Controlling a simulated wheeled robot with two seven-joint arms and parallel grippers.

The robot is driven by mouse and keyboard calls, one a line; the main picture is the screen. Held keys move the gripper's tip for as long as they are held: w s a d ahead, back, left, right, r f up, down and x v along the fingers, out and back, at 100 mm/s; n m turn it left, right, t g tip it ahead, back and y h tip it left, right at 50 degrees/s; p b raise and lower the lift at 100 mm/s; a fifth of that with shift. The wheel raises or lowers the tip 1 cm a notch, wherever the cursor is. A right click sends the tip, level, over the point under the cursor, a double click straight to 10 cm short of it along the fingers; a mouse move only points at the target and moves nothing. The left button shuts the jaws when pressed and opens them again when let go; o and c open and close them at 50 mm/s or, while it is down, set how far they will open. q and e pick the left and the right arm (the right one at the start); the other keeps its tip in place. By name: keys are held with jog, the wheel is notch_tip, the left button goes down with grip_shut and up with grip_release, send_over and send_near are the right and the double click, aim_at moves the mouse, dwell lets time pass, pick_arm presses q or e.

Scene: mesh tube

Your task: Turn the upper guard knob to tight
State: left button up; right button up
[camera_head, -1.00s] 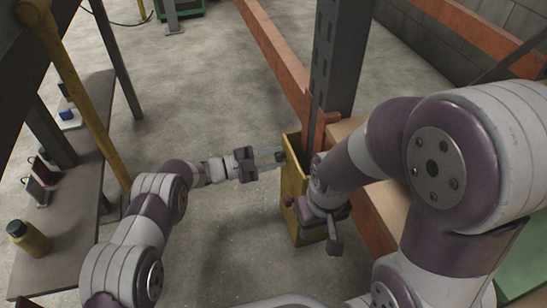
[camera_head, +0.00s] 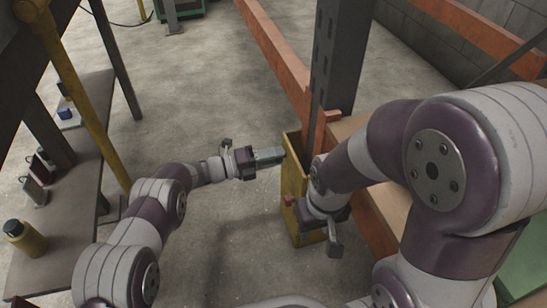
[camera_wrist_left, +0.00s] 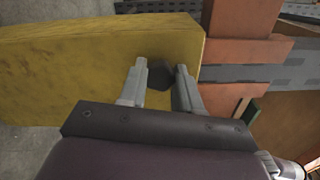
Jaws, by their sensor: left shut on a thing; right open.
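The yellow guard (camera_head: 309,229) stands upright at the foot of the dark rack post. My left gripper (camera_head: 281,154) reaches in from the left to the upper part of its side face. In the left wrist view, its two fingers (camera_wrist_left: 161,76) are on either side of a dark upper knob (camera_wrist_left: 158,76) on the yellow face, and they are shut on it. The fingers hide this knob in the head view. A small reddish lower knob (camera_head: 288,200) shows further down the guard. My right gripper (camera_head: 322,233) is open in front of the guard, its jaws partly hidden by its own wrist.
The dark post (camera_head: 339,62) and orange beams (camera_head: 272,52) stand behind the guard. A bench (camera_head: 66,210) with a yellow bottle (camera_head: 25,237) is on the left. The floor (camera_head: 215,90) between bench and guard is clear.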

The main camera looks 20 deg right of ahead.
pick_arm(q)
jog(key=m+b, duration=0.6)
jog(key=m, duration=1.8)
jog(key=shift+f, duration=0.1)
jog(key=shift+m, duration=0.4)
jog(key=o, duration=1.1)
jog(key=shift+c, duration=0.2)
